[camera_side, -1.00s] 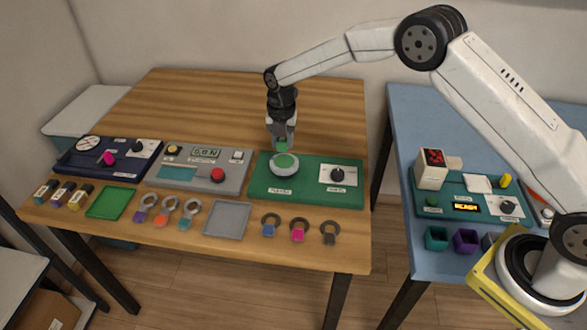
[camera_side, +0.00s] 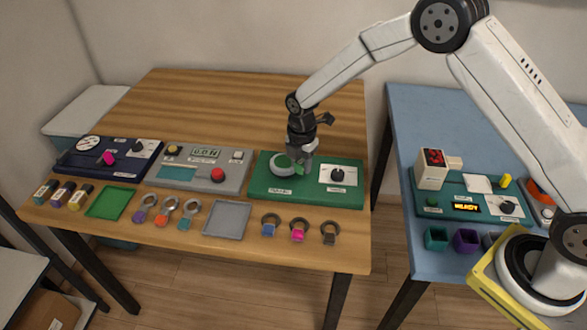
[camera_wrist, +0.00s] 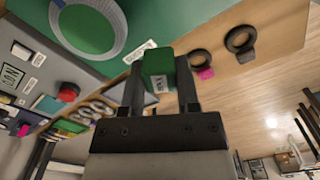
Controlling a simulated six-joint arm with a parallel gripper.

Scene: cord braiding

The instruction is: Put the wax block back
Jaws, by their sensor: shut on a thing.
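My gripper (camera_side: 299,163) is shut on a small green block with a white label, the wax block (camera_wrist: 158,66), which shows between the two fingers in the wrist view. In the side view the gripper is at the right side of the round white-rimmed dish (camera_side: 277,165) on the green panel, and the block is mostly hidden there. The dish has a green inside and also shows at the top left of the wrist view (camera_wrist: 122,38). I cannot tell whether the block touches the dish.
The green panel (camera_side: 262,190) also carries a white plate with a black knob (camera_side: 337,175). Grey (camera_side: 170,183) and dark blue (camera_side: 80,165) panels stand to its left. Rings with coloured tabs (camera_side: 297,229) and trays (camera_side: 228,220) lie along the front. The wooden table's back is clear.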

